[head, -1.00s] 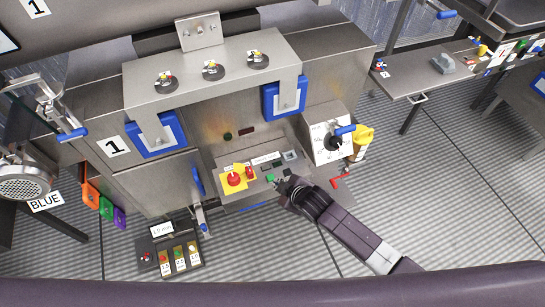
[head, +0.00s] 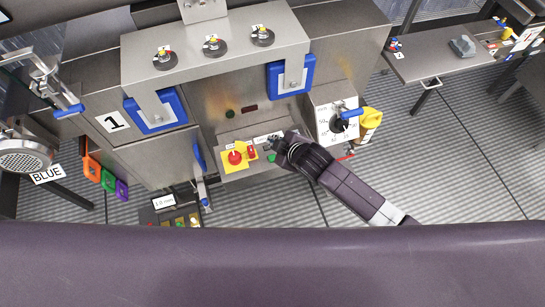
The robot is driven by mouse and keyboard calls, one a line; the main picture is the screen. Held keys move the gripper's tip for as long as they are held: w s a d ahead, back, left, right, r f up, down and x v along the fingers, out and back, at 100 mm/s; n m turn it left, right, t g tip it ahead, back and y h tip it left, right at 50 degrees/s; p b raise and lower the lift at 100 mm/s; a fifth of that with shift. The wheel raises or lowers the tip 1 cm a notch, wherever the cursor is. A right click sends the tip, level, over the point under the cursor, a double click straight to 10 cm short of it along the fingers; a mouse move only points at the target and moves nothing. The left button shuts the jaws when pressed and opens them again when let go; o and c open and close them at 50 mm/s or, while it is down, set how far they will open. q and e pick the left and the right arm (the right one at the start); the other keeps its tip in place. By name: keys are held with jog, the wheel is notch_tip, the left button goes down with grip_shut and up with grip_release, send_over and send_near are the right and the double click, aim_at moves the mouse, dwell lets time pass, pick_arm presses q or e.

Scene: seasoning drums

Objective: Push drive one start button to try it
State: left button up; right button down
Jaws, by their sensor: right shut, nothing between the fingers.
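The control panel (head: 230,175) slopes out from the front of the steel machine. It carries a red mushroom button (head: 234,158) on a yellow plate and a smaller red control (head: 252,153) to its right. A green button (head: 271,158) shows just below my right gripper (head: 272,143). I cannot read which drive the green button belongs to. My right gripper is shut and empty, over the right part of the panel, and hides several controls there. I cannot tell whether its tips touch the panel. My left gripper is not in view.
A dial box (head: 338,122) with a blue lever stands right of the panel, with a yellow container (head: 370,120) beside it. A blue handle (head: 199,155) sticks out left of the panel. A side table (head: 435,60) stands at upper right. Open grated floor lies at lower right.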

jog(key=b, duration=0.7)
send_over(273, 154)
jog(key=s, duration=0.2)
notch_tip(273, 154, down, 7)
jog(key=shift+r, duration=0.1)
jog(key=shift+f, duration=0.65)
jog(key=shift+f, duration=0.1)
jog(key=shift+f, duration=0.35)
jog(key=shift+f+b, duration=0.35)
jog(key=shift+f, duration=0.1)
dwell(0.7)
jog(key=shift+r, duration=0.1)
jog(key=shift+r+p, duration=0.8)
jog(key=shift+p, duration=0.2)
